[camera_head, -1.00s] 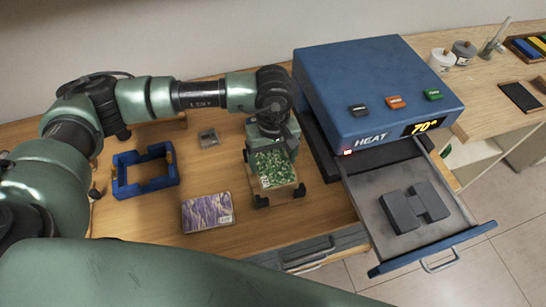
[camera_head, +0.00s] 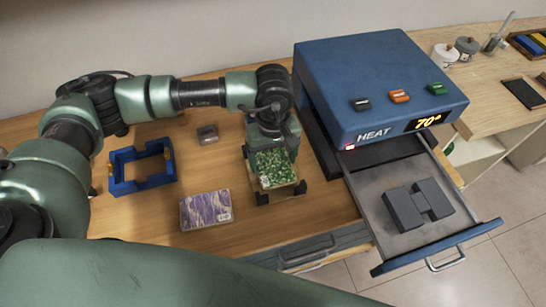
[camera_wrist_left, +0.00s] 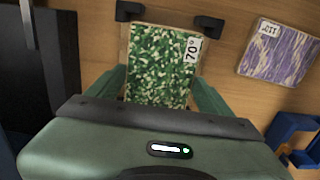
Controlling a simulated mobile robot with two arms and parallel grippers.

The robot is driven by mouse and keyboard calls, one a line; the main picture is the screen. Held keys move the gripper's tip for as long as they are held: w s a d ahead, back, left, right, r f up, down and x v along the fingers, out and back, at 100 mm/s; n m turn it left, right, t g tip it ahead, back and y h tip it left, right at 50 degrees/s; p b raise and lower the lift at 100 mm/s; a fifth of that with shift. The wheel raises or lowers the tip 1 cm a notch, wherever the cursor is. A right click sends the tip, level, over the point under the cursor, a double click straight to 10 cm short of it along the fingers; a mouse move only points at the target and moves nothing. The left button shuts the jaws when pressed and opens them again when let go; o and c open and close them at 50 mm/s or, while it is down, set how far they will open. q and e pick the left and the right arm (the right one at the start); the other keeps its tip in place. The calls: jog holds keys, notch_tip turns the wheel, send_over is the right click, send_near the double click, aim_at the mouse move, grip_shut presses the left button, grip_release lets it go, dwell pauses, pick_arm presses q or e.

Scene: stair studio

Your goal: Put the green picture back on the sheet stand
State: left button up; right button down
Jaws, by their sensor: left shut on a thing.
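The green picture (camera_head: 272,167), speckled and with a white 70° label, is in my left gripper (camera_wrist_left: 160,88). In the wrist view it shows face-on (camera_wrist_left: 161,66), with a green finger on each side, and the gripper is shut on it. It sits against a tan wooden backing (camera_head: 281,192) with black feet (camera_head: 262,199) near its front corners. I take this as the sheet stand, but cannot tell whether the picture rests fully on it. The picture's far end is hidden under the gripper. My right gripper is not in view.
A purple picture (camera_head: 206,209) lies to the left. Further left are a blue frame (camera_head: 145,184) and a small grey block (camera_head: 207,133). The blue heater (camera_head: 380,75) stands close on the right, its drawer (camera_head: 433,229) open with a grey block (camera_head: 418,204) inside.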

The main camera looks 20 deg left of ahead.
pick_arm(q)
jog(key=shift+f, duration=0.15)
dwell(0.3)
jog(key=o, duration=1.5)
jog(key=shift+c, duration=0.2)
notch_tip(320, 180, up, 8)
jog(key=p, duration=0.2)
